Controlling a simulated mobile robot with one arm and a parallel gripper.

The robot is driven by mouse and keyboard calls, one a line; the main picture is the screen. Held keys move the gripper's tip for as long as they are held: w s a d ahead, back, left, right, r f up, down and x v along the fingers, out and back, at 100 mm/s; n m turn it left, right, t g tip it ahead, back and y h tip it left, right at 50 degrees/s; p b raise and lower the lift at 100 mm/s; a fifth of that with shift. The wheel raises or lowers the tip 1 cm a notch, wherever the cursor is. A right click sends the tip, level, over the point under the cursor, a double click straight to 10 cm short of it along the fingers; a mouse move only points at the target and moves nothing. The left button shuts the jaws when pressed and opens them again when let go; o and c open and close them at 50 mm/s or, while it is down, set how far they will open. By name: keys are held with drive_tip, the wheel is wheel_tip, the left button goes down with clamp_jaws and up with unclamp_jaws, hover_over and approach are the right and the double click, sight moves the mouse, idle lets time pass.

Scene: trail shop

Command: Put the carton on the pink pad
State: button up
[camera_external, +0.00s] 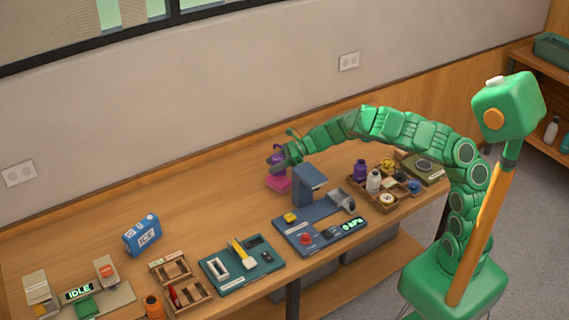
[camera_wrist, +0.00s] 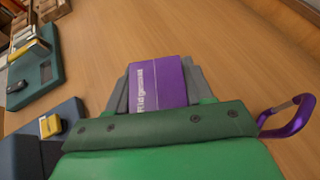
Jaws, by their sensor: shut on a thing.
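My gripper (camera_external: 279,161) is at the far side of the bench, and its jaws are shut on the purple carton. The pink pad (camera_external: 279,185) shows just below the gripper, on the bench near the back wall. I cannot tell whether the carton touches the pad. The pad is out of sight in the wrist view.
A blue stand (camera_external: 306,186) is close to the right of the pad. A wooden tray (camera_external: 382,204) with bottles is further right. A teal board (camera_external: 243,266) and a blue ICE pack (camera_external: 142,235) lie to the left. Bench left of the pad is clear.

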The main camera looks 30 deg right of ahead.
drive_tip(key=shift+f, duration=1.55)
drive_tip(key=o, duration=1.1)
drive_tip(key=shift+f, duration=0.1)
drive_tip(key=shift+s+d+r, duration=0.15)
drive_tip(key=shift+d+r, duration=0.3)
drive_tip(key=shift+v, duration=5.45)
drive_tip(key=shift+f, duration=0.1)
